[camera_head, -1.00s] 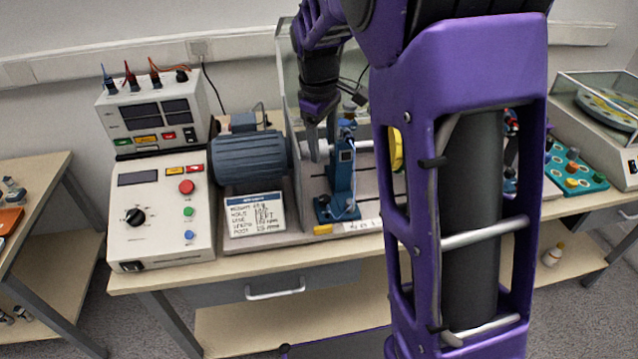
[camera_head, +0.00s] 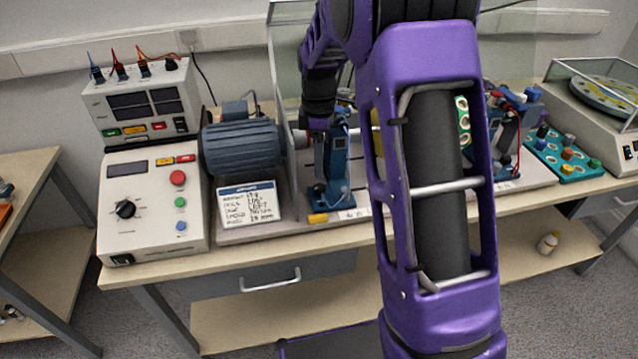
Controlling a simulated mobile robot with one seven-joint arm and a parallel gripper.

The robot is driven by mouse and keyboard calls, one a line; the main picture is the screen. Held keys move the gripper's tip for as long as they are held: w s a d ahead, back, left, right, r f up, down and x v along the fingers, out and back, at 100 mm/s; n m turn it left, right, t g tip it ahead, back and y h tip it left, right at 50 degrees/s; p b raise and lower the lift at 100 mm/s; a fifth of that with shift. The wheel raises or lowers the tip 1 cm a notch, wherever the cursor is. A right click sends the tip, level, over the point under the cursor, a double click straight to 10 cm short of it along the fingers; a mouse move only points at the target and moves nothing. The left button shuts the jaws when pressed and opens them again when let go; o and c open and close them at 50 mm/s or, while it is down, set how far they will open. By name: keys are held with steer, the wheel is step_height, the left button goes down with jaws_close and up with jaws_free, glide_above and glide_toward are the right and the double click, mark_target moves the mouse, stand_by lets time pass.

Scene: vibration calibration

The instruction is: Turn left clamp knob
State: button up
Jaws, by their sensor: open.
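A blue bearing stand (camera_head: 331,172) with a small grey display on its face stands on the rig's base plate, right of the grey-blue motor. My gripper (camera_head: 318,142) points down at the top of this stand, at its left side. Its fingers are small and dark here, partly lost against the stand. The jaws are open with nothing seen between them. I cannot make out the left clamp knob; it may be hidden by my gripper or the stand's top. Whether my gripper touches the stand cannot be told.
The motor (camera_head: 243,148) and a clear upright panel (camera_head: 283,60) are close on the left. A control box (camera_head: 150,215) with a dial stands farther left. My arm covers the middle of the rig. A teal tray (camera_head: 568,160) of knobs lies right.

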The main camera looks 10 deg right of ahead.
mark_target(319, 187)
step_height(319, 187, down, 8)
steer(key=shift+r+b, duration=0.15)
steer(key=shift+b, duration=0.15)
jaws_close()
